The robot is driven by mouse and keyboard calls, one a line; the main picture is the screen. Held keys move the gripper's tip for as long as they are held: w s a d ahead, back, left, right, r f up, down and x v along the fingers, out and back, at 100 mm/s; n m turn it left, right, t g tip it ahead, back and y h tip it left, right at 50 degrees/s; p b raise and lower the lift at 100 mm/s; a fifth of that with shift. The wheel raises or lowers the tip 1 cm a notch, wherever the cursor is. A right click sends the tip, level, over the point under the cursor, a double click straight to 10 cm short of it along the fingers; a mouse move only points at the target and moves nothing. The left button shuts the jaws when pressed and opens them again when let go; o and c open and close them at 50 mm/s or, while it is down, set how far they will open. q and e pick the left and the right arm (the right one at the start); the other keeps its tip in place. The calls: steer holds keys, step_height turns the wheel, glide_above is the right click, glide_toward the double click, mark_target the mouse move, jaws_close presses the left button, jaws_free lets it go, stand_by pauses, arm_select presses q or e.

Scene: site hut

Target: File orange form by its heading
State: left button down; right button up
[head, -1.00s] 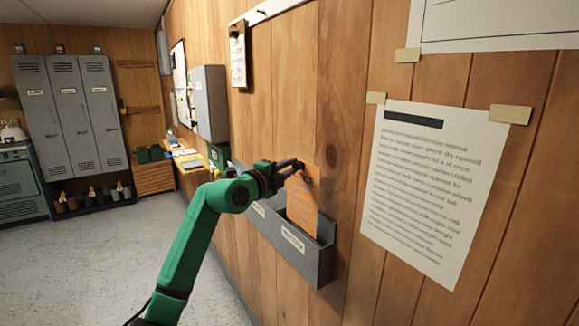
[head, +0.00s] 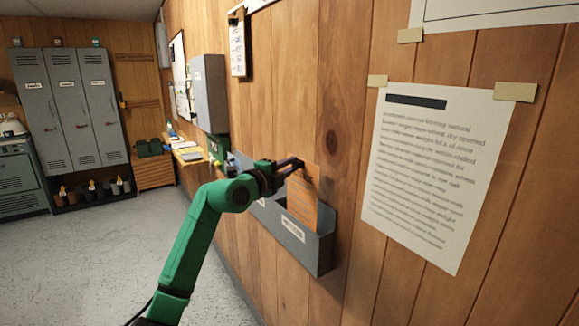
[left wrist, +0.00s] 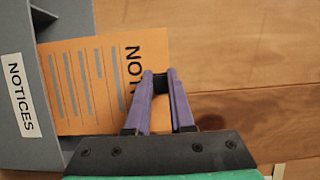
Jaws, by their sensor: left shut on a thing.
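The orange form (head: 303,197) stands upright with its lower part inside the right-hand pocket of the grey wall rack (head: 310,252). My left gripper (head: 298,163) is shut on the form near its top edge. In the left wrist view the orange form (left wrist: 100,85) carries a heading that starts "NO", the rest hidden behind the fingers of my left gripper (left wrist: 160,80). The rack pocket (left wrist: 45,140) beside it has a white label (left wrist: 20,95) reading NOTICES. My right gripper is not in view.
A large taped paper (head: 425,175) hangs on the wood wall right of the rack. A clipboard (head: 237,45) and a grey wall box (head: 209,93) are farther along. Grey lockers (head: 72,110) stand at the back left. The floor left of my arm is clear.

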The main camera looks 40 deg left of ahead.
arm_select(q)
steer(key=shift+f, duration=0.1)
steer(key=shift+f+b, duration=0.85)
steer(key=shift+f, duration=0.6)
steer(key=shift+f, duration=0.1)
steer(key=shift+f+b, duration=0.8)
steer(key=shift+f, duration=0.65)
steer(key=c, duration=0.7)
jaws_free()
